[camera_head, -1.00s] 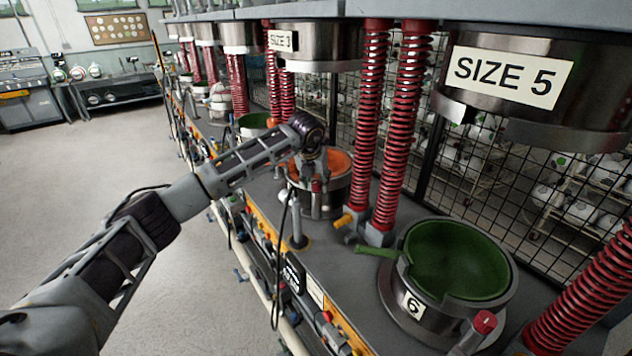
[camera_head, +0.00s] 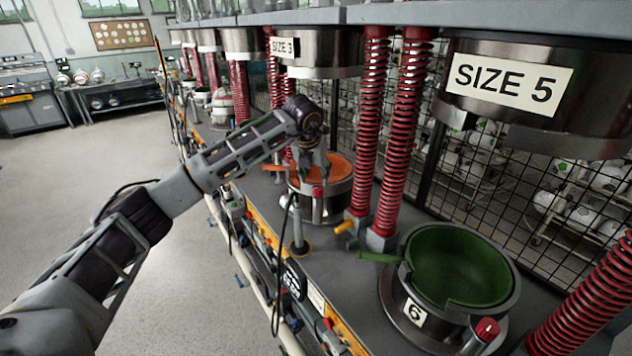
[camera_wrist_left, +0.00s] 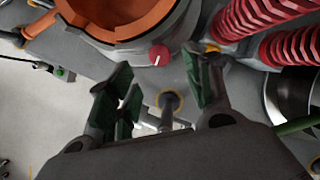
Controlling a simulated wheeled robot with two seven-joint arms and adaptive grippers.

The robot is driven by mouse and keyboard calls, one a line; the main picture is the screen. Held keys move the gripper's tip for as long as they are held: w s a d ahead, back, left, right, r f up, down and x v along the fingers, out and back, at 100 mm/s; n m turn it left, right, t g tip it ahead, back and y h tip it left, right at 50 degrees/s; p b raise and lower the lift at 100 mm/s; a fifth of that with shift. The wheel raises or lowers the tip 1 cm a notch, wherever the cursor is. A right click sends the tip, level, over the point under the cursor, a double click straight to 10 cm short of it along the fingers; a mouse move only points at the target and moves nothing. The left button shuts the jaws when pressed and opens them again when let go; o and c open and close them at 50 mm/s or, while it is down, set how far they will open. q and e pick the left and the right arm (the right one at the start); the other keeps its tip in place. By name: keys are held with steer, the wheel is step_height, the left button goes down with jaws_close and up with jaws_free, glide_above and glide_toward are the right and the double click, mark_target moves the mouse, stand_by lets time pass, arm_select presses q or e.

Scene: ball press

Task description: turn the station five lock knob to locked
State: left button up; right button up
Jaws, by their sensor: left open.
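A red knob (camera_head: 318,192) with a white line sits on the front rim of the orange-lined mold (camera_head: 335,201), beside the mold labelled 6. No number shows on the orange-lined mold. In the left wrist view the knob (camera_wrist_left: 159,55) faces me, its line running up and down, slightly slanted. My left gripper (camera_head: 313,176) is above and close to the knob in the head view. In the left wrist view my left gripper (camera_wrist_left: 158,80) is open and empty, with the knob between and just beyond its fingertips, apparently untouched. My right gripper is out of view.
A green-lined mold (camera_head: 460,265) labelled 6 has its own red knob (camera_head: 487,329). Red spring columns (camera_head: 408,130) stand right of my gripper. A grey post (camera_head: 298,228) stands in front of the orange-lined mold. The floor at left is clear.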

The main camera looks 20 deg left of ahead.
arm_select(q)
steer(key=shift+v, duration=2.7)
steer(key=shift+f, duration=0.1)
